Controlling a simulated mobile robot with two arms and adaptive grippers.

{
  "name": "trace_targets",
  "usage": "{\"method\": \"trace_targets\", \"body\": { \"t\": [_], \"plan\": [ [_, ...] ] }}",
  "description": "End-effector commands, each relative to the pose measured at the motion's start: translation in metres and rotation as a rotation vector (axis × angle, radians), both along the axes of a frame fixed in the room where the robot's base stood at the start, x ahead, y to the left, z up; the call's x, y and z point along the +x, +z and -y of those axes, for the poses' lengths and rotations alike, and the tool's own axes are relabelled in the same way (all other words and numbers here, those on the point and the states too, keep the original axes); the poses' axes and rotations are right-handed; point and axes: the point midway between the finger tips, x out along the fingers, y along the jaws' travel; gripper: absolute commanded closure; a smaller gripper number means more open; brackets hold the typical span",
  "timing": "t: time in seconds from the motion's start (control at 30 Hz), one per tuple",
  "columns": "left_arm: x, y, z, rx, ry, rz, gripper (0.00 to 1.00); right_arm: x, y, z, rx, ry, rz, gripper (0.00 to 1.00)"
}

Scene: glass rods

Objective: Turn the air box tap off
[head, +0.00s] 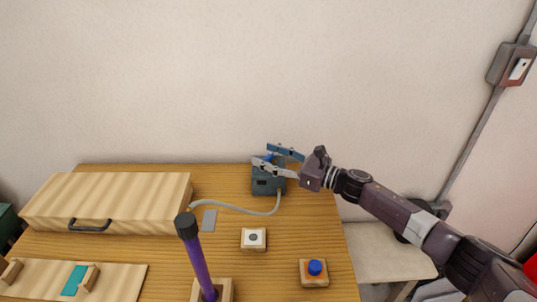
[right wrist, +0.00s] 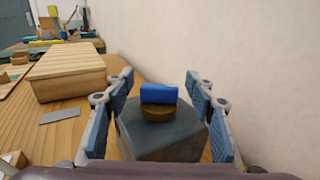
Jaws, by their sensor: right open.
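The air box (head: 268,184) is a dark grey-blue box at the back of the wooden table, with a pale hose from its lower side. In the right wrist view the box (right wrist: 165,142) fills the lower middle. Its blue tap (right wrist: 159,94) sits on a round brass-coloured base on top. My right gripper (head: 272,157) is open over the box. In the right wrist view its blue-padded fingers stand on either side of the tap, with gaps on both sides. In the head view the fingers partly hide the tap. My left gripper is not in view.
A wooden case (head: 110,202) with a dark handle lies on the left of the table. A purple rod (head: 197,262) stands in a wooden holder in front. A white-topped block (head: 253,239) and a blue-button block (head: 314,271) lie nearer. The wall is close behind the box.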

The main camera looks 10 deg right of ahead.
Motion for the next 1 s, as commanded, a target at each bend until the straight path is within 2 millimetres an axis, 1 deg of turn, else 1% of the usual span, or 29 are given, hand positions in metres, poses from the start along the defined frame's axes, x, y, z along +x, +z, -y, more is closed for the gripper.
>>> {"method": "trace_targets", "body": {
  "t": [0.2,0.6,0.83,1.0],
  "plan": [
    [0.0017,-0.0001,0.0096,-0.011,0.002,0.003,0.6,0.0001,-0.0004,-0.0006,0.0,0.0,0.0,0.5],
    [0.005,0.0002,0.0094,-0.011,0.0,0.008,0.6,0.0,-0.0003,-0.0003,0.0,0.0,0.0,0.93],
    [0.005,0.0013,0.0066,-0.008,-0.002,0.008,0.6,-0.0007,-0.0001,-0.001,0.0,-0.02,0.0,0.93],
    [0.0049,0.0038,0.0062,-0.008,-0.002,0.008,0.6,-0.0014,0.0003,-0.0017,0.003,-0.087,0.0,0.93]
  ]
}}
